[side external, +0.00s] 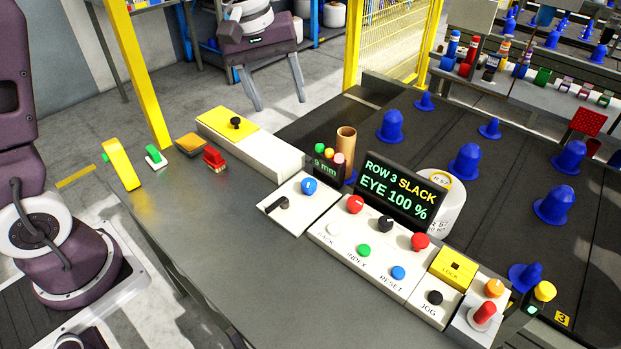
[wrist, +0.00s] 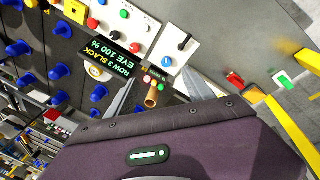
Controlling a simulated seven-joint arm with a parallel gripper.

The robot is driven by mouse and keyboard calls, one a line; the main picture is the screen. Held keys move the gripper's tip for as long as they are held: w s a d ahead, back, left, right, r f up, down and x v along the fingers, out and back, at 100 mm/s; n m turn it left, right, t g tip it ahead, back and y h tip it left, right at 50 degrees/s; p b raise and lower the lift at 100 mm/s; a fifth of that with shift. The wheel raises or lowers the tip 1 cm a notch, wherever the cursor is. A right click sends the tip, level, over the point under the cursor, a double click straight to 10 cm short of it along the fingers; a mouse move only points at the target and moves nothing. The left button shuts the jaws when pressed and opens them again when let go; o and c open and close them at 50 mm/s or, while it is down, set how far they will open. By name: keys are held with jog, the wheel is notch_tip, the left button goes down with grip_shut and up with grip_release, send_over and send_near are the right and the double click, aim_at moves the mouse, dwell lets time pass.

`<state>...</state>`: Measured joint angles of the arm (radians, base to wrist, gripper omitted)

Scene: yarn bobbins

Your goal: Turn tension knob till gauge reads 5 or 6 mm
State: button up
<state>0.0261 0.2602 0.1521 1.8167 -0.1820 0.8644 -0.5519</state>
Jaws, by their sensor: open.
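A blue knob (side external: 308,186) with a light pointer mark sits on a small white panel (side external: 318,208); it also shows in the wrist view (wrist: 166,61). A small dark gauge display (side external: 325,169) behind it shows green text that looks like 9 mm; the digit is hard to read. My gripper (side external: 279,101) is high up at the back in the side view, fingers pointing down, apart and empty. In the wrist view my gripper (wrist: 162,86) has its fingers spread, with the knob beyond them and clear of both.
A black lever (side external: 277,204) sits beside the knob. A brown tube (side external: 345,144) and small coloured balls stand behind the gauge. A large display (side external: 399,191) reads ROW 3 SLACK, EYE 100 %. A button panel (side external: 365,262) is to the right. The grey tabletop (side external: 215,225) in front is clear.

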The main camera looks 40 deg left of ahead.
jog(key=w+a+f+n+g, duration=0.15)
jog(key=w+f+n, duration=0.25)
jog(key=w+f, duration=0.7)
jog(key=n, duration=0.2)
send_near(309, 182)
jog(key=shift+g+y, duration=0.4)
jog(key=shift+g, duration=0.05)
jog(key=f, duration=0.9)
jog(key=shift+w+d, duration=0.35)
jog(key=shift+d, duration=0.05)
jog(key=shift+c, duration=0.2)
grip_shut()
